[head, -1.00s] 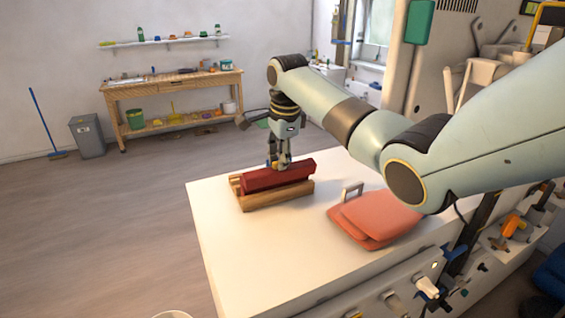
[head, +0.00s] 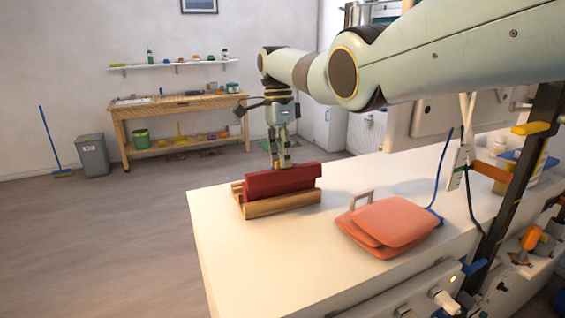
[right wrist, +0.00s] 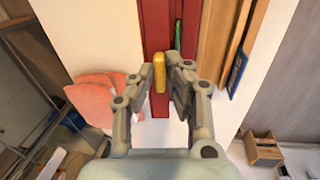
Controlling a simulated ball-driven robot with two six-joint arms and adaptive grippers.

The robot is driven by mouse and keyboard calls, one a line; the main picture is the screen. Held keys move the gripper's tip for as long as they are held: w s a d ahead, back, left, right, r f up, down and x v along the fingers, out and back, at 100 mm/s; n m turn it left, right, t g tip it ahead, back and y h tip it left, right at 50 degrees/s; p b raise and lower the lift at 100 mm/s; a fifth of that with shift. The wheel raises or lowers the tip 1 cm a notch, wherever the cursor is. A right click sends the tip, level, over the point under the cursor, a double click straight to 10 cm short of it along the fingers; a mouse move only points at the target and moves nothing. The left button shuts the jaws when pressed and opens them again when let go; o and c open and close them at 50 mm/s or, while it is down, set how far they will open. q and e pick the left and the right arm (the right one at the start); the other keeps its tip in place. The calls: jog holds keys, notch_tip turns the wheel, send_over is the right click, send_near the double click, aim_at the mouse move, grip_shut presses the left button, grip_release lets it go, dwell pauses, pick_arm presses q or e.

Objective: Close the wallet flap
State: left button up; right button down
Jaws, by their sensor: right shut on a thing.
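The dark red wallet (head: 280,182) sits in a wooden holder (head: 285,207) on the white counter. In the right wrist view the wallet (right wrist: 156,25) shows as two red strips with a gap and a bit of green between them. My right gripper (head: 281,163) comes down from above at the wallet's top edge. In the right wrist view the gripper (right wrist: 158,85) is shut on the wallet's red edge, beside a yellow piece (right wrist: 159,72). The fingers partly hide the contact and the flap. My left gripper is not in view.
A folded orange-red cloth-like item (head: 392,223) with a pale handle lies to the right of the holder. The white counter (head: 260,260) is clear in front. A wooden bench (head: 180,103) stands far back against the wall.

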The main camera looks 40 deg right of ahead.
dwell(0.3)
jog(key=c, duration=1.4)
grip_release()
jog(key=shift+o, duration=0.2)
jog(key=shift+r, duration=0.1)
notch_tip(320, 180, up, 12)
jog(key=w, duration=0.2)
jog(key=shift+d+f, duration=0.2)
jog(key=shift+d, duration=0.05)
